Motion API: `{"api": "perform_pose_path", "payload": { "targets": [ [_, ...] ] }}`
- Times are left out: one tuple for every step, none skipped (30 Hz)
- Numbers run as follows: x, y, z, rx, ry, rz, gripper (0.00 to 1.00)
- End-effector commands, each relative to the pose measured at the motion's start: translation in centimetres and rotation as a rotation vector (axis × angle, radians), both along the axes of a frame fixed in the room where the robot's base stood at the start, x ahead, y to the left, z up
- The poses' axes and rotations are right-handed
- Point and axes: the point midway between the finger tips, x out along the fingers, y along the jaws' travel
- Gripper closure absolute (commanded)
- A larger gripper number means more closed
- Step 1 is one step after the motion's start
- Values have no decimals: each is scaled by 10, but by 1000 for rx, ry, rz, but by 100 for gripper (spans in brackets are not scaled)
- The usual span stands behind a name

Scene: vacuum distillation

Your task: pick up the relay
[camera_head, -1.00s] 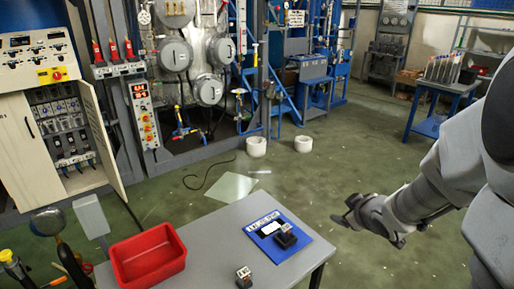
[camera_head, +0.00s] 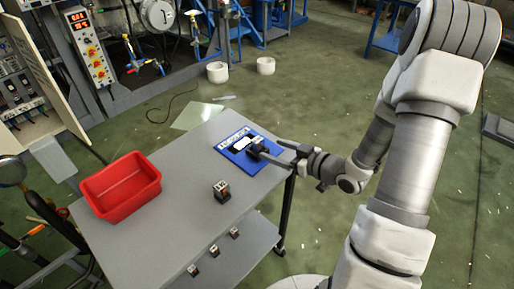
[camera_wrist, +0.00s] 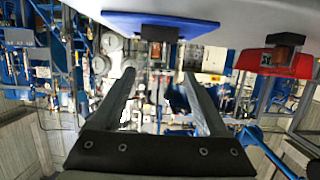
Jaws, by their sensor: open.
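A small dark relay with a pale top (camera_head: 255,150) sits on the blue board (camera_head: 236,135) near the table's right edge. It also shows, upside down, at the top of the wrist view (camera_wrist: 157,50), ahead of the gap between my fingers. A second relay (camera_head: 221,191) stands on the bare tabletop nearer the front; in the wrist view (camera_wrist: 286,44) it is at the upper right. My gripper (camera_head: 271,148) is open at the right side of the blue board, its fingertips close to the relay there. I cannot tell whether they touch it.
A red bin (camera_head: 121,188) stands at the left of the grey table (camera_head: 180,160). Several small relay-like blocks (camera_head: 234,233) lie on the lower shelf (camera_head: 250,247). The tabletop between bin and board is clear. Two white cylinders (camera_head: 217,72) stand on the floor behind.

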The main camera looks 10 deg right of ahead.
Motion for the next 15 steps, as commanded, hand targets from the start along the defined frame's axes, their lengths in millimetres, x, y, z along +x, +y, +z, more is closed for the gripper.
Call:
{"api": "perform_pose_path", "payload": {
  "targets": [
    [9, 7, -5, 0, 0, 4, 22],
    [14, 11, -7, 0, 0, 4, 22],
    [21, 15, -9, 0, -1, 3, 22],
    [25, 18, -11, 0, -1, 3, 22],
    [29, 21, -12, 0, 0, 3, 22],
    [35, 23, -14, -1, 0, 1, 22],
    [38, 25, -15, -1, 0, 0, 22],
    [41, 27, -16, -1, 0, 1, 22],
    [43, 29, -16, -1, 0, 1, 22],
    [45, 30, -17, -1, -1, 0, 22],
    [46, 31, -17, 0, 0, -1, 22],
    [48, 31, -17, 0, 0, -2, 22],
    [49, 32, -18, -2, 0, -1, 22],
    [51, 33, -18, -2, 0, -1, 22],
    [55, 35, -19, -1, 0, 0, 22]
  ]
}}
